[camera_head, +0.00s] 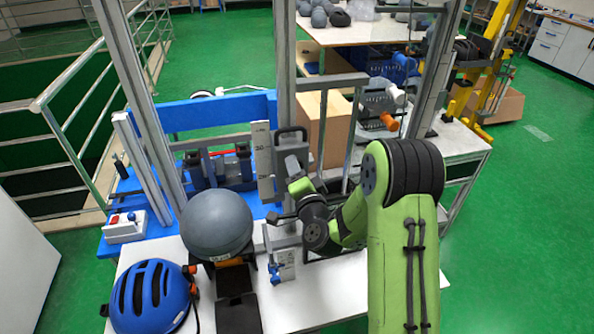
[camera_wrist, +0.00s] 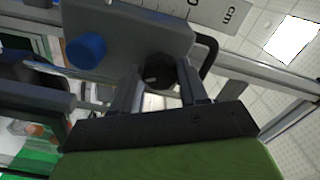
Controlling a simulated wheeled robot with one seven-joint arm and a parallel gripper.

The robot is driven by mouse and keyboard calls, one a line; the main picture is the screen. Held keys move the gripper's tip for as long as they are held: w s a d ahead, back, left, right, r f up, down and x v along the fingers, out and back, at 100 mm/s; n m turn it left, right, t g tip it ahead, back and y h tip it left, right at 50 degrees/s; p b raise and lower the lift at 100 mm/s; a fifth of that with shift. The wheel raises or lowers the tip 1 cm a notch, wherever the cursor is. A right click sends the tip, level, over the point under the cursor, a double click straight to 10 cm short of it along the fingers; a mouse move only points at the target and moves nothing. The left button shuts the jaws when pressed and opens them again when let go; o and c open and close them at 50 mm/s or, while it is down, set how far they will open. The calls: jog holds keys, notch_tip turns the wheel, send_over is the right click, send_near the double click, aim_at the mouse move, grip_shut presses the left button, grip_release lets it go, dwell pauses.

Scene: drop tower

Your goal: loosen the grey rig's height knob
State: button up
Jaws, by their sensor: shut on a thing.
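The grey rig's carriage (camera_wrist: 125,28) fills the upper part of the wrist view, with a dark round knob (camera_wrist: 160,72) low on its face. My gripper (camera_wrist: 158,92) has one finger on each side of this knob and is shut on it. A blue knob (camera_wrist: 86,50) sits to the left on the same carriage, clear of the fingers. In the head view my gripper (camera_head: 291,163) reaches up to the carriage (camera_head: 293,134) on the upright post; the dark knob is hidden there.
A white height scale (camera_head: 262,160) stands left of the carriage. A grey ball (camera_head: 217,224) and a blue helmet (camera_head: 151,296) are at the front left. A small stand with blue knobs (camera_head: 284,270) is below my wrist. The white table's front right is partly covered by my arm.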

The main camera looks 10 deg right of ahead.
jog(key=m, duration=0.5)
dwell(0.8)
jog(key=o, duration=1)
jog(key=shift+o, duration=0.2)
